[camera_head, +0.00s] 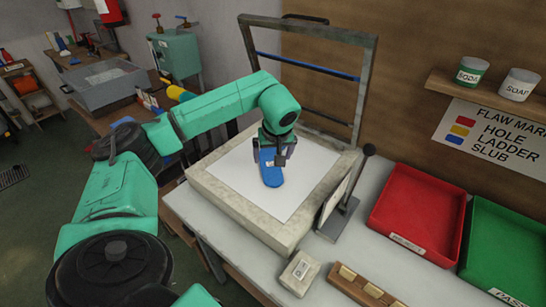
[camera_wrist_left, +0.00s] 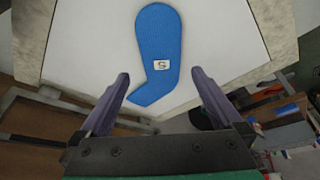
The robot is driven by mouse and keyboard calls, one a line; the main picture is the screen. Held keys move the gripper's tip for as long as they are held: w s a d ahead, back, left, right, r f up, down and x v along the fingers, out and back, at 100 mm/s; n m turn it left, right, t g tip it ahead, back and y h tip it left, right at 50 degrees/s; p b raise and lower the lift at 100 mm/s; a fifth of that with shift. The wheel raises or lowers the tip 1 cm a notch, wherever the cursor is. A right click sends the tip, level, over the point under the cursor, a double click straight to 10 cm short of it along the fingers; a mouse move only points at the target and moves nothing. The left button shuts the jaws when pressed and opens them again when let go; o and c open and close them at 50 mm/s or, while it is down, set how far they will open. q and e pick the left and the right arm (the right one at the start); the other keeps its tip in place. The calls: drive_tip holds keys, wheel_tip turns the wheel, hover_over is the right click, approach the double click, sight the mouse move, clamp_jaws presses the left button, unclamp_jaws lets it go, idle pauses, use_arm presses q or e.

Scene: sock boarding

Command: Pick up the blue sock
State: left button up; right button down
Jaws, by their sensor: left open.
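The blue sock (camera_head: 271,172) lies flat on the white pad (camera_head: 240,185) of a stone-edged press. It also shows in the left wrist view (camera_wrist_left: 158,40), with a small white label reading "S" and its narrower, bent end toward my gripper. My left gripper (camera_head: 276,152) is open over the sock and hides part of it in the head view. In the left wrist view its two fingers (camera_wrist_left: 160,75) stand apart on either side of the bent end, with nothing held between them. The height of the fingertips above the pad is hard to judge. My right gripper is not in view.
The press's lid frame (camera_head: 368,80) stands raised behind the pad. A small stand with a black knob (camera_head: 369,150) is at the pad's right. A red tray (camera_head: 420,205) and a green tray (camera_head: 505,250) lie further right. A wooden block holder (camera_head: 365,288) is in front.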

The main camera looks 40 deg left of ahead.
sight(270, 165)
use_arm(q)
drive_tip(key=p+x, duration=0.1)
drive_tip(key=x, duration=0.3)
drive_tip(key=shift+a, duration=0.2)
drive_tip(key=shift+w+a+f, duration=0.15)
drive_tip(key=shift+f, duration=0.35)
drive_tip(key=shift+f, duration=0.1)
drive_tip(key=c, duration=1.2)
